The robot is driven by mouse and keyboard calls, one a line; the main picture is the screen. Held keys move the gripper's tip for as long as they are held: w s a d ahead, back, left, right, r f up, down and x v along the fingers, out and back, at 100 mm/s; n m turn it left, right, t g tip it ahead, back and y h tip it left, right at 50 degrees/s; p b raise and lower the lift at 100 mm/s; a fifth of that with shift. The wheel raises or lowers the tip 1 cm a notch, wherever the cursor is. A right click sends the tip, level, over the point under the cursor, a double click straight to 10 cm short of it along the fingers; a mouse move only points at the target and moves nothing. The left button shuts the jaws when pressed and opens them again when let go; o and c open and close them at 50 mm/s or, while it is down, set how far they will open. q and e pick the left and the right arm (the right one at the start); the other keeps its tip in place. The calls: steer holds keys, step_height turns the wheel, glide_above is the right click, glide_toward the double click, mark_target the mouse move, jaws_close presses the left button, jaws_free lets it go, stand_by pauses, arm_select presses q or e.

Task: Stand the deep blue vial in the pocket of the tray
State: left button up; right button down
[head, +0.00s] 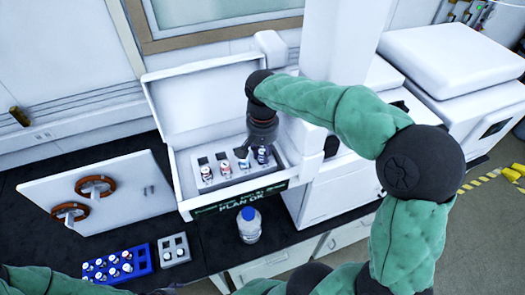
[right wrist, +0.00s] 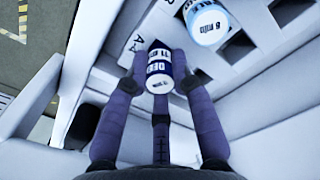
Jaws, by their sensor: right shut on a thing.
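My right gripper (head: 262,140) points down over the right end of the grey tray (head: 236,181) inside the open white instrument. It is shut on the deep blue vial (right wrist: 159,70), which has a white cap and a blue and white label. The vial also shows below the fingers in the head view (head: 262,156). Whether its base is inside a pocket cannot be told. Other vials stand in the tray's front pockets, one with a light blue label (right wrist: 207,22). Empty dark pockets show behind them. My left gripper is not clearly visible.
The instrument's raised lid (head: 205,95) stands behind the tray. A bottle with a blue cap (head: 249,225) is on the black bench in front. A blue rack (head: 118,267) with several vials and a small grey holder (head: 174,249) stand at the lower left.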

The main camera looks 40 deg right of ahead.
steer(key=shift+f, duration=0.2)
steer(key=c, duration=0.6)
jaws_free()
steer(key=shift+r, duration=0.1)
steer(key=shift+r+p, duration=2.6)
steer(key=shift+r, duration=0.85)
